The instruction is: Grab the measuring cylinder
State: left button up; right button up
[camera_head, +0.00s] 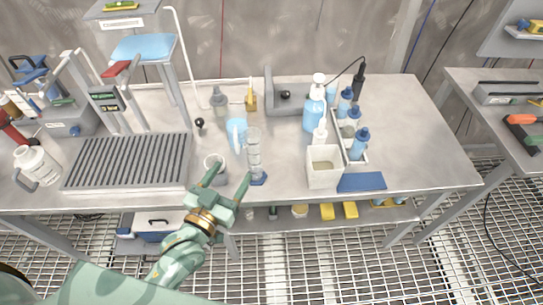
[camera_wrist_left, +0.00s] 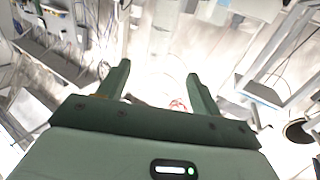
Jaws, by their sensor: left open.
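The measuring cylinder (camera_head: 254,152) is clear, with a blue foot (camera_head: 259,178). It stands upright near the front edge of the workbench. My left gripper (camera_head: 229,175) is open at the front of the bench, just left of the cylinder in the head view. One fingertip shows close to the cylinder's lower part; I cannot tell whether they touch. In the left wrist view my left gripper (camera_wrist_left: 158,72) has its fingers spread, with nothing clearly held between them. That view is washed out, and I cannot make out the cylinder there. My right gripper is not in view.
A grey cup (camera_head: 215,163) stands right by the left gripper's other finger. A light-blue jug (camera_head: 237,134) is behind the cylinder. A white square container (camera_head: 324,172), a blue pump bottle (camera_head: 314,110) and a blue mat (camera_head: 361,182) stand right. A ribbed tray (camera_head: 128,163) lies left.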

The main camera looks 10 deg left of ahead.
aim_at(248, 147)
pick_arm(q)
jog(key=w, duration=0.2)
jog(key=w+d, duration=0.1)
jog(key=w, duration=0.2)
jog(key=w+b, duration=0.1)
jog(key=w, duration=0.2)
jog(key=shift+d+f, duration=0.15)
jog(key=shift+d, duration=0.1)
jog(key=shift+w+d, duration=0.1)
jog(key=shift+w, duration=0.55)
jog(key=w, duration=0.2)
jog(key=w+d+b, duration=0.1)
jog(key=w, duration=0.2)
jog(key=shift+d+f, duration=0.1)
jog(key=shift+f, duration=0.05)
jog(key=shift+s, duration=0.1)
jog(key=c, duration=1.4)
